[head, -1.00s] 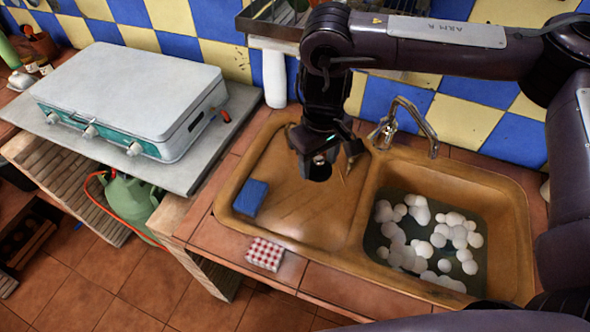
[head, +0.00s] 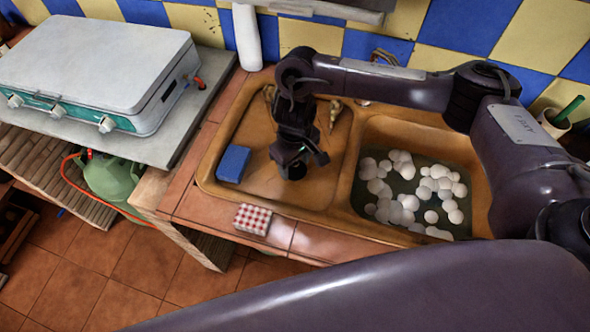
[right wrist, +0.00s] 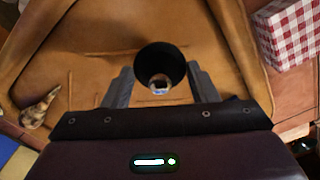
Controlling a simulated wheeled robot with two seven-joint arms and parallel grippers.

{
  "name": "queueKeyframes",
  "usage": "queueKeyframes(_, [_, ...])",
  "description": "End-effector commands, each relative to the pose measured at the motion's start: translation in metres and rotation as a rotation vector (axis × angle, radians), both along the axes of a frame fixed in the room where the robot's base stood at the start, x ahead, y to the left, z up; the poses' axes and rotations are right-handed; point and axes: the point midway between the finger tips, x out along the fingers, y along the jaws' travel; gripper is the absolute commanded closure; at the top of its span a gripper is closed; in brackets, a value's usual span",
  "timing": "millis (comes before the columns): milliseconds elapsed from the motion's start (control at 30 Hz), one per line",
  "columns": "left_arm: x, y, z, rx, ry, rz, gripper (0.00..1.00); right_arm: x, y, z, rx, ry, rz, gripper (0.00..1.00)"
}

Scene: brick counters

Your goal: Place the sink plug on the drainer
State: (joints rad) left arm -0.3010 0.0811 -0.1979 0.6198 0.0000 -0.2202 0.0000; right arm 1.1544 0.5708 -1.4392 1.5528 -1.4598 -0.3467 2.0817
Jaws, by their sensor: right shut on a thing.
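The sink plug (right wrist: 160,66) is a black round piece with a small pale metal part at its centre. My right gripper (right wrist: 162,88) is shut on it, one finger on each side. In the head view the right gripper (head: 297,160) points down over the brown drainer (head: 328,188), left of the basin, and the plug shows as a dark shape (head: 292,172) under the fingers. I cannot tell whether the plug touches the drainer surface. The drainer also fills much of the right wrist view (right wrist: 100,38). My left gripper is not in view.
A blue sponge (head: 233,163) lies on the drainer's left side. Small shell-like pieces (head: 335,108) lie at its back. The basin (head: 362,205) holds water and foam. A red-checked box (head: 253,219) sits on the front tiles. A white stove (head: 100,65) stands left.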

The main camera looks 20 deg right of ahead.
Motion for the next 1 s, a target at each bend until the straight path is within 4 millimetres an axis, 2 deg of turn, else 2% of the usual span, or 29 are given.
queueKeyframes(33, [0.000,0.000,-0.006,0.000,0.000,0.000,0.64,-0.002,0.000,-0.013,-0.001,0.006,-0.002,0.71])
queueKeyframes(200, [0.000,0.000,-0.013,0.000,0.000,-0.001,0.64,-0.001,0.000,-0.032,0.000,0.003,-0.001,0.71])
queueKeyframes(600, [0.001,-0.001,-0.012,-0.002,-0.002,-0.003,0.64,-0.001,0.000,-0.035,0.000,0.003,0.000,0.71])
queueKeyframes(633, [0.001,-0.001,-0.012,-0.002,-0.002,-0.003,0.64,-0.001,0.000,-0.035,0.000,0.003,0.000,0.46])
queueKeyframes(767, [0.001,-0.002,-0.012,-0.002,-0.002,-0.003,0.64,-0.001,0.000,-0.035,0.000,0.003,0.000,0.29])
queueKeyframes(800, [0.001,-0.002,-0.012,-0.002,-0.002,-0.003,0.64,-0.001,0.000,-0.035,-0.001,0.003,0.000,0.25])
queueKeyframes(1000, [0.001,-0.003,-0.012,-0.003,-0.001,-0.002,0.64,-0.001,0.000,-0.034,-0.001,0.003,0.000,0.25])
